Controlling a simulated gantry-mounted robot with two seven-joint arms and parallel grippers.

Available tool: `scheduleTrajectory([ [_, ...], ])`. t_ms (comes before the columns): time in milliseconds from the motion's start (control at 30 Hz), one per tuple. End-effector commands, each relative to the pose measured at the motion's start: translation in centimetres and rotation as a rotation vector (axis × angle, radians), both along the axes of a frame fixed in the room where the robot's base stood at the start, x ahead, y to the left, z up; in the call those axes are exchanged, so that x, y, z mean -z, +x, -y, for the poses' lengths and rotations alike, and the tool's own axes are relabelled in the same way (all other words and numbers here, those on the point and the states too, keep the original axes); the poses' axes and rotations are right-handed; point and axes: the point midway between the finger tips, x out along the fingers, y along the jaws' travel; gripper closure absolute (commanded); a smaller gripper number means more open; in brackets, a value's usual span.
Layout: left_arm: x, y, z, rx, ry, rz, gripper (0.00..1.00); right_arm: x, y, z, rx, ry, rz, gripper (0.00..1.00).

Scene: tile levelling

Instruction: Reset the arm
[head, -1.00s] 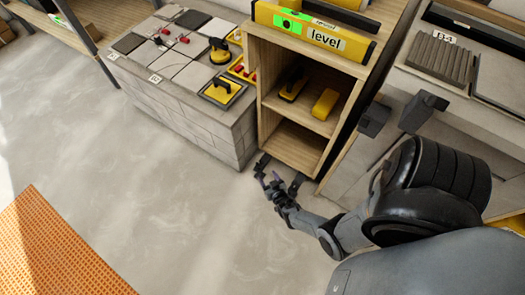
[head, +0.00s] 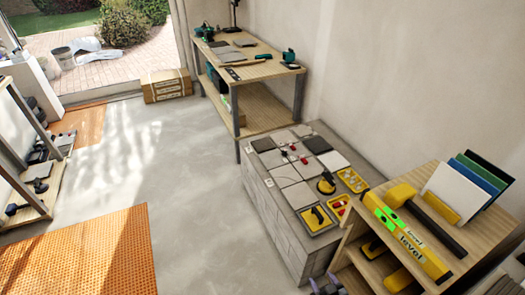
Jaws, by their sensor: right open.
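Only the tip of my right gripper (head: 327,284) shows, at the bottom edge of the head view. It is open and looks empty, low in front of the wooden shelf unit (head: 350,252) and near the base of the grey tiled block (head: 283,232). The rest of my right arm is out of the picture. My left gripper and left arm are not in view.
A yellow level (head: 405,242) lies on the shelf unit. Tiles and yellow tools, including a suction cup (head: 326,184), lie on the block. A workbench (head: 245,72) stands behind. The grey floor (head: 205,200) left of the block is clear, beside an orange mat (head: 80,255).

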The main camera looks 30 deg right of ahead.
Motion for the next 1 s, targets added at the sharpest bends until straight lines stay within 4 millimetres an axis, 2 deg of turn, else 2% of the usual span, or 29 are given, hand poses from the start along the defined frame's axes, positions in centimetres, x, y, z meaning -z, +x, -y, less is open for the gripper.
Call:
scheduleTrajectory([
  [33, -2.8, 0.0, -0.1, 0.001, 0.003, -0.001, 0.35, -4.9, 0.6, -2.1, -0.046, 0.014, -0.028, 0.35],
  [167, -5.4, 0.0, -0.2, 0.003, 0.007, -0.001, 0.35, -12.7, 0.9, -7.9, -0.149, 0.058, -0.144, 0.35],
  [200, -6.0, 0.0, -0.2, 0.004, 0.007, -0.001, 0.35, -15.0, 0.6, -9.6, -0.180, 0.070, -0.185, 0.35],
  [333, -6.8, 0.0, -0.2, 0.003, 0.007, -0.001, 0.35, -21.0, -1.2, -14.2, -0.262, 0.100, -0.316, 0.35],
  [400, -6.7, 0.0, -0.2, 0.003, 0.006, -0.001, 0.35, -23.2, -2.4, -15.7, -0.291, 0.108, -0.379, 0.35],
  [533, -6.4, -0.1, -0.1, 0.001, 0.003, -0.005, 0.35, -26.1, -4.8, -17.1, -0.319, 0.114, -0.494, 0.35],
  [633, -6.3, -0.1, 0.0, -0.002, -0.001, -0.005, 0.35, -27.0, -6.9, -17.0, -0.317, 0.112, -0.602, 0.35],
  [733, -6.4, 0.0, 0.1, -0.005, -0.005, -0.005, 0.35, -25.9, -9.5, -16.5, -0.303, 0.109, -0.754, 0.35],
  [767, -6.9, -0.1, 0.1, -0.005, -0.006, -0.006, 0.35, -26.4, -10.1, -16.4, -0.299, 0.109, -0.785, 0.35],
  [800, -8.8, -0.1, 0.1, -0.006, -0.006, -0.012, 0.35, -28.5, -9.9, -16.4, -0.301, 0.108, -0.772, 0.35],
  [867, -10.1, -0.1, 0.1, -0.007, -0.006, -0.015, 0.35, -30.0, -9.8, -16.4, -0.301, 0.109, -0.771, 0.35],
  [1000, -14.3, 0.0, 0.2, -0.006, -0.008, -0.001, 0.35, -33.6, -9.8, -16.4, -0.300, 0.109, -0.770, 0.35],
])
